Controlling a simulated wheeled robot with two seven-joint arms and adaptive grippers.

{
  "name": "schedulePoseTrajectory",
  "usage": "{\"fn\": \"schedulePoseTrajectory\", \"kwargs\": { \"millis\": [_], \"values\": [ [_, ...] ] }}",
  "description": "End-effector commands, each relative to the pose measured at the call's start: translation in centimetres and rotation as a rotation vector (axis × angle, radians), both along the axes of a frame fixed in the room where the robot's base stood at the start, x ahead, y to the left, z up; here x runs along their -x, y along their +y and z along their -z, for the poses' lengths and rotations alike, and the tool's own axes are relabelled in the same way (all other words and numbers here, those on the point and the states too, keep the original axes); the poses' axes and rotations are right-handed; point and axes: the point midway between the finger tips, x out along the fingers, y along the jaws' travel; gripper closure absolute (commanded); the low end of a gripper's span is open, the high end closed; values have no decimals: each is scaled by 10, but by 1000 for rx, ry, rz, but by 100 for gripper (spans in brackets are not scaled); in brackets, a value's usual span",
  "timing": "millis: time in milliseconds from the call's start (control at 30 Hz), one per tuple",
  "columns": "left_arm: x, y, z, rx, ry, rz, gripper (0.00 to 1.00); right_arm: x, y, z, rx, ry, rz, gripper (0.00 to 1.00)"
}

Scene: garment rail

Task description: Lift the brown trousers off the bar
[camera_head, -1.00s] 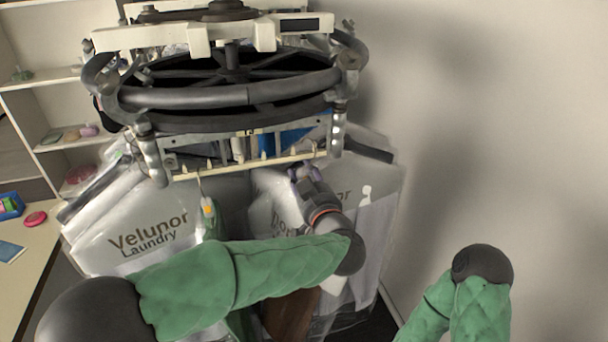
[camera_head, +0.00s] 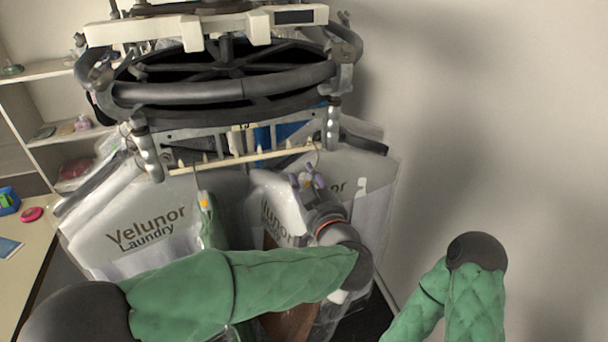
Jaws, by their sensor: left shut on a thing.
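The brown trousers (camera_head: 290,325) hang below the rail, mostly hidden behind my left forearm and between clear garment covers. A small brown strip also shows above the forearm. My left gripper (camera_head: 308,181) is just below the pale bar (camera_head: 245,160), its purple-tipped fingers shut on what looks like the trousers' hanger. A thin hook (camera_head: 316,152) shows above the fingers, close to the bar's right end. I cannot tell whether it touches the bar. The held part is hidden by the fingers. My right arm is at the lower right, its gripper out of view.
More clear covers crowd the right. The round dark rail frame (camera_head: 225,88) is above. A wall stands at right, a shelf (camera_head: 75,135) at left.

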Motion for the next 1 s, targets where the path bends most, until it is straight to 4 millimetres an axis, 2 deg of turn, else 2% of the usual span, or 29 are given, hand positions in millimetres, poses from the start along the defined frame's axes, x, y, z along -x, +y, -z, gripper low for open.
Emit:
{"fn": "schedulePoseTrajectory", "kwargs": {
  "millis": [433,1000],
  "values": [
    [20,-6,-3,0,-4,0,100,0,0,-5,0,0,0,37],
    [28,-9,-3,0,-3,0,100,0,0,-7,0,0,0,37]
  ]
}}
